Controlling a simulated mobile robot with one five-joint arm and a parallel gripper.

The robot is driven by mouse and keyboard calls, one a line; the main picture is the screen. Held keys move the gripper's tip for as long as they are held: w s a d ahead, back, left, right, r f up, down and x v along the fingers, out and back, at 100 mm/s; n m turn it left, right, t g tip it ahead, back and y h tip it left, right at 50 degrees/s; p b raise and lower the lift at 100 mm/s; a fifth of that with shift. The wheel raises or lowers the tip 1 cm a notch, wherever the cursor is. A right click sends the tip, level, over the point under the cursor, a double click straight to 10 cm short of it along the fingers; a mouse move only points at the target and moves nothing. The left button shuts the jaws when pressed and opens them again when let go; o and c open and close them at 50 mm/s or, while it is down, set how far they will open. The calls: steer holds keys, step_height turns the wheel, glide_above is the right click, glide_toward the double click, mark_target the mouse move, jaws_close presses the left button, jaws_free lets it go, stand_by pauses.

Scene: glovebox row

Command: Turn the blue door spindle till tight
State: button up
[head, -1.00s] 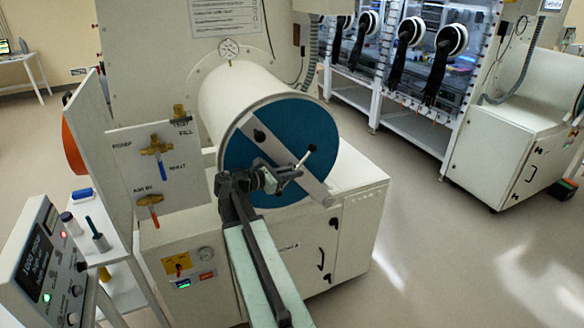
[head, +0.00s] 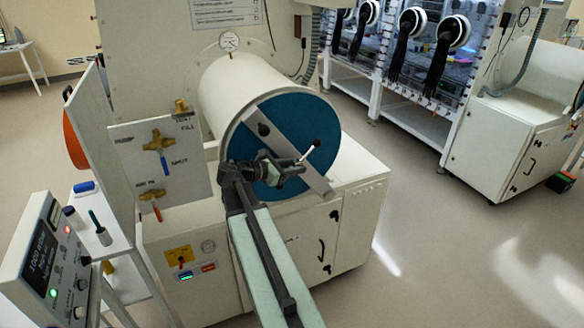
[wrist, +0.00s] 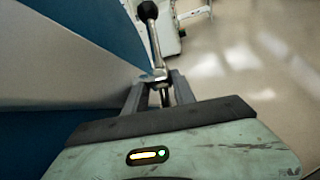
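The blue door (head: 240,150) closes the round end of a white cylinder in the head view. A grey bar (head: 283,148) crosses it diagonally. The spindle's lever (head: 309,152), a metal rod with a black knob, sticks out in front of the bar. The wrist view shows the lever (wrist: 153,42) pointing up, its knob at the top. My gripper (head: 293,169) is at the lever's lower end. In the wrist view my gripper's fingers (wrist: 159,84) stand apart on either side of the spindle end, with gaps showing. Contact is not clear.
A valve panel (head: 160,165) stands left of the door. A control box (head: 45,265) and a side table with small bottles are at the lower left. The glovebox with black gloves (head: 405,60) is at the back right.

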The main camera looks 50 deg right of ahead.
steer(key=shift+a+r, duration=0.1)
steer(key=shift+a, duration=0.15)
steer(key=p+v, duration=0.2)
steer(key=v, duration=0.4)
steer(key=shift+w, duration=0.1)
steer(key=shift+w+a+r, duration=0.1)
steer(key=shift+a, duration=0.45)
